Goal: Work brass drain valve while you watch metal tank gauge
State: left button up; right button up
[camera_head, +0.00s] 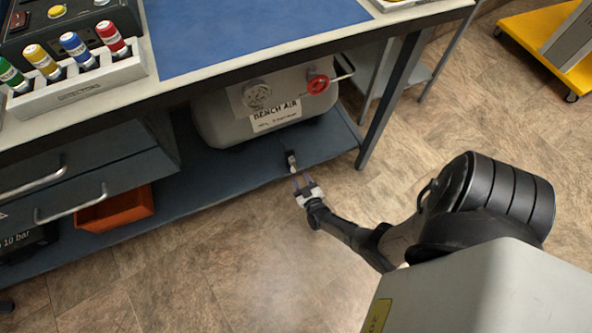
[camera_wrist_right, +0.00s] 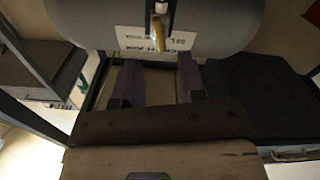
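The grey metal tank (camera_head: 222,122) lies on the shelf under the bench, with a "BENCH AIR" label. Its round gauge (camera_head: 257,93) is on top; the needle reading is too small to make out. The brass drain valve (camera_head: 292,167) sticks out low at the tank's front. In the right wrist view the brass lever (camera_wrist_right: 158,32) hangs against the tank (camera_wrist_right: 215,25), beyond the fingertips. My right gripper (camera_head: 302,181) is just in front of the valve, and its fingers (camera_wrist_right: 158,78) are apart with nothing between them. My left gripper is not in view.
A red handwheel (camera_head: 318,84) sits beside the gauge. The bench leg (camera_head: 393,100) stands right of the tank. An orange bin (camera_head: 116,208) is on the lower shelf at left. A faint pale haze shows over the open floor (camera_head: 262,265) in front.

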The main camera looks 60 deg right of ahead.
aim_at(295, 168)
jog(key=b+x, duration=0.1)
jog(key=x, duration=0.2)
jog(key=shift+w+d+f, duration=0.1)
jog(key=shift+w, duration=0.1)
jog(key=shift+w+d, duration=0.45)
jog(key=shift+w, duration=0.1)
jog(key=shift+c, duration=0.2)
jog(key=c, duration=0.3)
grip_shut()
